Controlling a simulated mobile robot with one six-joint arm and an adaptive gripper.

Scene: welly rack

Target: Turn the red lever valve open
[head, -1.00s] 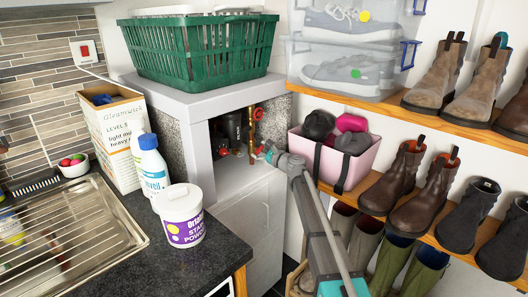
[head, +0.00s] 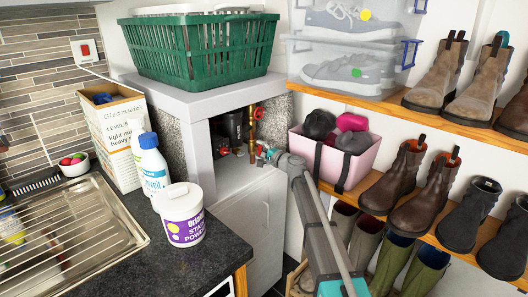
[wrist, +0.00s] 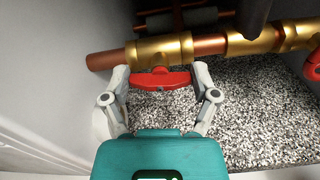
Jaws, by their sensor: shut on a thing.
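The red lever (wrist: 160,80) shows in the wrist view just below a brass valve body (wrist: 160,48) on a copper pipe (wrist: 102,60). It lies roughly along the pipe's line. My gripper (wrist: 161,82) is shut on the lever, one finger at each end. In the head view my gripper (head: 266,153) is in the recess beside the vertical brass and copper pipe (head: 253,122). A small bit of red shows at its tips there, mostly hidden by the fingers.
Another red handle (wrist: 314,66) shows at the wrist view's right edge. A dark cylinder (head: 232,127) stands in the recess, under a shelf with a green basket (head: 200,52). A pink bin (head: 334,166) is close to my arm's right.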

